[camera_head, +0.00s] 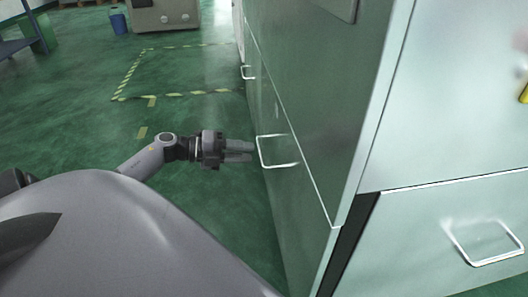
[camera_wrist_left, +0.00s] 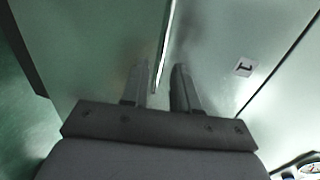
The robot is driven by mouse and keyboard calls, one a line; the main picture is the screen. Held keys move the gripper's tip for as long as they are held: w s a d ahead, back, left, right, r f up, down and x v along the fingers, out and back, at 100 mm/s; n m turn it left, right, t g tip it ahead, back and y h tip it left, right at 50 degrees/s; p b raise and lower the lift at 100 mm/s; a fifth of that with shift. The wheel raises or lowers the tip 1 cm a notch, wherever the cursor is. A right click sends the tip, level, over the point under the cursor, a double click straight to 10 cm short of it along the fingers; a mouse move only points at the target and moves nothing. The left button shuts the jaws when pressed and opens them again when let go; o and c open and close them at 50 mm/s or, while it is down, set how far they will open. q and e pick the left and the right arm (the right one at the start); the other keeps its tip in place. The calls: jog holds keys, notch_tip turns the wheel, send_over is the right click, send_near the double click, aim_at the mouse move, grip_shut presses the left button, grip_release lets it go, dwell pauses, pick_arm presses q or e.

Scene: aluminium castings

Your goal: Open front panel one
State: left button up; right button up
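The front panel with the label "1" (camera_wrist_left: 243,68) fills much of the left wrist view. In the head view, a pale green panel face (camera_head: 285,190) carries a white wire handle (camera_head: 278,165); the label cannot be made out there. My left gripper (camera_head: 250,151) is just left of this handle, its fingers pointing at it. In the left wrist view my left gripper (camera_wrist_left: 158,75) has its two fingers apart, with the bright handle bar (camera_wrist_left: 167,40) running between them. I cannot tell whether either finger touches the bar. My right gripper is not in view.
Another handle (camera_head: 247,72) sits farther along the same side. Around the corner, a face with a lower panel bears another wire handle (camera_head: 485,243). Green floor (camera_head: 200,115) with yellow striped marking lies open to the left. A blue bin (camera_head: 118,20) stands far back.

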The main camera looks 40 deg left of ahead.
aim_at(260, 152)
pick_arm(q)
jog(key=shift+b+x, duration=0.65)
jog(key=shift+x, duration=1.85)
grip_shut()
